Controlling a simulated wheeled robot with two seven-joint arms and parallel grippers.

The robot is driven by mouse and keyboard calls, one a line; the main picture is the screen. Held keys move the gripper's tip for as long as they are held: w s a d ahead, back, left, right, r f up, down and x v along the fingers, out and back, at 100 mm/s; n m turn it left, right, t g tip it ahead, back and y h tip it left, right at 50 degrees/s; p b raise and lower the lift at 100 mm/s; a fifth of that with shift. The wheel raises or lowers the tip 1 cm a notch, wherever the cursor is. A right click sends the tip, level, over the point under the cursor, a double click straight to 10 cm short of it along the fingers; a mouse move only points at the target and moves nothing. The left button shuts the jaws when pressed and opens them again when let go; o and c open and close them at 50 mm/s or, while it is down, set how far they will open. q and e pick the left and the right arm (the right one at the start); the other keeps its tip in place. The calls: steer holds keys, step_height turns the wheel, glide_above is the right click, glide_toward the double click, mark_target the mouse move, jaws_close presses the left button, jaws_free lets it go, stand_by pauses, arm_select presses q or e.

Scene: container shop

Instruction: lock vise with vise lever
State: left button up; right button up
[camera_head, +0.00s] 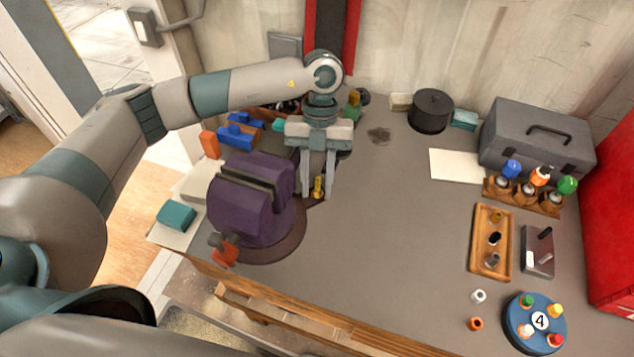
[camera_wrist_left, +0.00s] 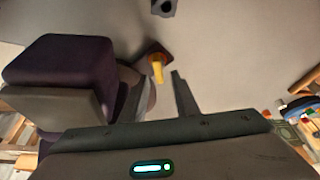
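The purple vise (camera_head: 250,205) stands on a round base at the left front of the bench. It also fills the left of the left wrist view (camera_wrist_left: 70,75). A short red and dark handle (camera_head: 226,250) sticks out at its front; I cannot tell whether this is the vise lever. My left gripper (camera_head: 317,194) points down just right of the vise, fingers apart and empty. A small yellow upright piece (camera_head: 318,186) on a dark foot shows between the fingers in the head view. In the left wrist view the yellow piece (camera_wrist_left: 157,68) lies just beyond the fingertips. My right gripper is out of view.
Blue bins (camera_head: 238,134) stand behind the vise. At the right are a grey toolbox (camera_head: 535,142), a bottle rack (camera_head: 525,195), a wooden tray (camera_head: 476,243) and a round blue stand (camera_head: 520,338). A black pot (camera_head: 431,111) stands at the back. The bench middle is clear.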

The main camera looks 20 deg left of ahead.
arm_select(q)
steer(key=shift+r, duration=0.1)
steer(key=shift+w+r, duration=0.15)
steer(key=shift+r, duration=0.05)
steer(key=b+v, duration=0.6)
steer(key=v, duration=1)
steer(key=shift+w+r, duration=0.25)
steer(key=shift+r, duration=0.05)
